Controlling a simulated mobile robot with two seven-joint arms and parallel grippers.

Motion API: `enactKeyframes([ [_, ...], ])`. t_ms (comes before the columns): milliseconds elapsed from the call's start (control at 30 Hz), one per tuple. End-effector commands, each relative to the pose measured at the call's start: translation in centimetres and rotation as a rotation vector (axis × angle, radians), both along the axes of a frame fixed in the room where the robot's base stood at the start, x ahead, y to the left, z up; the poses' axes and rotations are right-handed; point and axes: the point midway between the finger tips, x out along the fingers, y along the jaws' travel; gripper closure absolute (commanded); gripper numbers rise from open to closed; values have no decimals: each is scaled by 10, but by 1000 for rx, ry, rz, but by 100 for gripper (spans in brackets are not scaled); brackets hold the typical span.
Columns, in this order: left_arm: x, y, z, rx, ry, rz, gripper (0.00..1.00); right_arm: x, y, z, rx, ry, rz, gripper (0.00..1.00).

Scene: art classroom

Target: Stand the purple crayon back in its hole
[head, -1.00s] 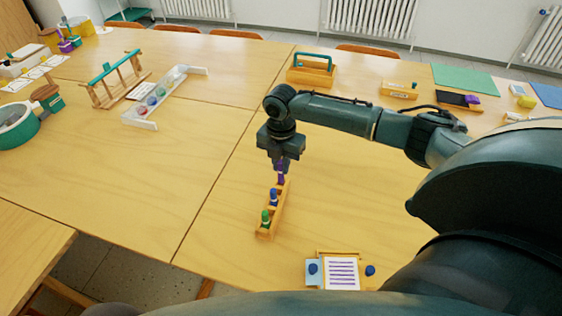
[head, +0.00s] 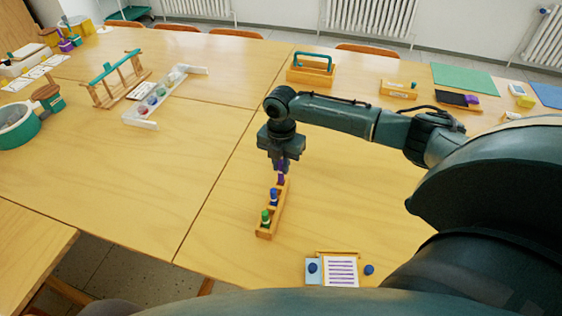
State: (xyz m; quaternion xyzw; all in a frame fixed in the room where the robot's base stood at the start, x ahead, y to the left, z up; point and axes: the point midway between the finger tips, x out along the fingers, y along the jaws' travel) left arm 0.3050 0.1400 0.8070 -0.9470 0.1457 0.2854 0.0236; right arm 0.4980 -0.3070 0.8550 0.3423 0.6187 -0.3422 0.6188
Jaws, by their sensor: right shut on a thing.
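A narrow wooden crayon holder (head: 277,219) stands on the table in the middle of the head view. A green crayon (head: 265,217) stands upright at its near end, and a blue crayon (head: 273,196) stands behind it. My right gripper (head: 282,172) points down over the far end of the holder and is shut on the purple crayon (head: 281,179). The purple crayon is upright at the far end. The gripper partly hides it, and I cannot tell whether its lower end is in the hole. My left gripper is not in view.
A small tray with a striped sheet (head: 341,272) lies at the near edge, with a blue knob (head: 369,270) beside it. A clear rack with coloured balls (head: 139,123) and a wooden frame (head: 94,95) stand at the left. The table around the holder is clear.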

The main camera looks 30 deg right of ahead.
Motion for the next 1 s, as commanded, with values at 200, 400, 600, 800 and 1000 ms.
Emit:
enactKeyframes([
  [200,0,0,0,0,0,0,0,0,0,0,0,0,0,100],
  [400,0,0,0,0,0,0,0,0,0,0,0,0,0,100],
  [600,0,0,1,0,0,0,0,0,0,-2,0,1,0,100],
  [800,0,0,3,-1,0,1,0,-1,0,-6,0,1,0,100],
  [1000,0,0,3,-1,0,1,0,0,0,-7,1,1,0,100],
])
